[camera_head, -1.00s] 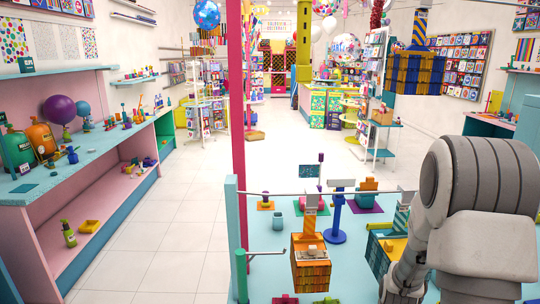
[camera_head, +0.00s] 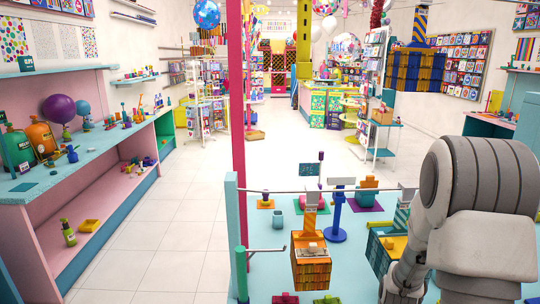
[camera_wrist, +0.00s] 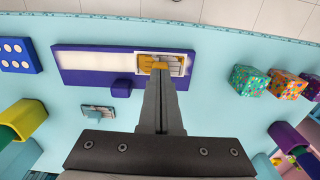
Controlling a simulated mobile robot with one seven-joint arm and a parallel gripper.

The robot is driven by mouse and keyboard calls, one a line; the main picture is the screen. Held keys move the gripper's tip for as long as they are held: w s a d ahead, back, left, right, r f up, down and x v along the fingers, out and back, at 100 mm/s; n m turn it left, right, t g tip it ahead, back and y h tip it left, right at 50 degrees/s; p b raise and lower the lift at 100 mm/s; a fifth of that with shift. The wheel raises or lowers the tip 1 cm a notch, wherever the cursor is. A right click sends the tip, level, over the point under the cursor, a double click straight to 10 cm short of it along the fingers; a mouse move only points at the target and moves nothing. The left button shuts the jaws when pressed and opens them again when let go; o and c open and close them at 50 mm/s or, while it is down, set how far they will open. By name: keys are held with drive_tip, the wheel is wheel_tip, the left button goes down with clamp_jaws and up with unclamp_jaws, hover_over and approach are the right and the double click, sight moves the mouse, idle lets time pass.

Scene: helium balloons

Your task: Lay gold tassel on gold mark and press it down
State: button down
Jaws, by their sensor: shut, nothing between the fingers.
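In the wrist view my gripper (camera_wrist: 164,72) is shut and empty, pointing down at a long purple board. Its fingertips are at the right end of the board (camera_wrist: 70,81), over a small white-edged panel (camera_wrist: 145,62) with gold and grey on it. A small gold piece (camera_wrist: 172,58) shows right at the fingertips. I cannot tell for sure whether it is the gold tassel or part of the gold mark, or whether the fingers touch it. The fingers hide part of the panel. In the head view my arm hides the gripper.
Wrapped cubes (camera_wrist: 248,80) stand right of the board. A yellow cylinder (camera_wrist: 24,118), a dotted blue block (camera_wrist: 18,54) and a small teal item (camera_wrist: 98,111) lie to the left. In the head view an orange bundle (camera_head: 311,268) hangs in front of the table.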

idle(0.4)
drive_tip(key=shift+r+p, duration=1.05)
drive_tip(key=shift+r, duration=0.45)
drive_tip(key=shift+r+p, duration=1.35)
drive_tip(key=shift+r, duration=0.65)
drive_tip(key=shift+r, duration=0.1)
drive_tip(key=s+a+r+t, duration=0.2)
drive_tip(key=s+a+r, duration=0.1)
drive_tip(key=r, duration=0.5)
drive_tip(key=s+a+r+t+b, duration=0.1)
drive_tip(key=s+a+r, duration=0.3)
drive_tip(key=r, duration=0.5)
drive_tip(key=s+a+r+t+b, duration=0.1)
drive_tip(key=s+a+r+t, duration=0.1)
drive_tip(key=s+r, duration=0.3)
wheel_tip(320, 180, up, 4)
drive_tip(key=shift+s+a+f+t, duration=0.2)
drive_tip(key=shift+a+t, duration=0.1)
drive_tip(key=shift+a, duration=0.5)
